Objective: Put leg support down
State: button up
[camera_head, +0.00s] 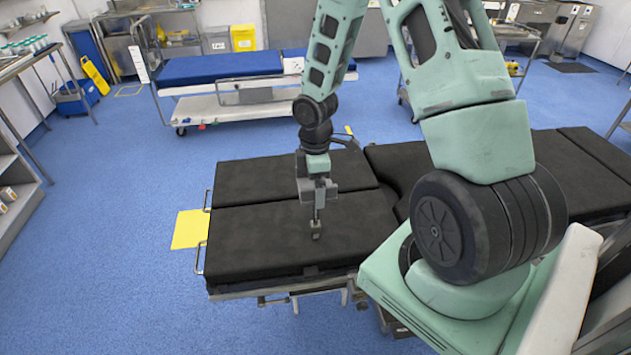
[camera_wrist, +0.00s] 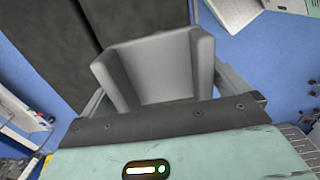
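The operating table has two long black padded leg supports at its left end, side by side with a narrow seam between them. The far leg support (camera_head: 255,180) and the near leg support (camera_head: 260,240) both look flat and roughly level. Each has a thin metal handle at its left end. My gripper (camera_head: 316,236) points down over the near leg support, close to its top; I cannot tell whether it touches. In the wrist view, grey gripper parts (camera_wrist: 160,70) fill the middle, with black padding (camera_wrist: 50,40) at upper left. Finger opening is unclear, and no held object shows.
The main table section (camera_head: 585,165) extends right, partly behind my arm. A blue-topped trolley (camera_head: 220,68) stands behind. A yellow floor patch (camera_head: 188,230) lies at the left end of the table. Blue floor is clear to the left.

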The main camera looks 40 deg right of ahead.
notch_tip(320, 180, up, 13)
jog(key=s+a+r+m, duration=0.1)
jog(key=s+a+r, duration=0.1)
jog(key=a, duration=0.6)
jog(key=s+a+r, duration=0.2)
jog(key=s+a, duration=0.1)
jog(key=a, duration=0.6)
jog(key=s+a+r+m, duration=0.2)
jog(key=s+a+r, duration=0.1)
jog(key=s+a, duration=0.9)
jog(key=s, duration=0.2)
jog(key=shift+s+y+p, duration=0.3)
jog(key=shift+s+p, duration=0.05)
jog(key=shift+p, duration=0.05)
jog(key=shift+r, duration=0.1)
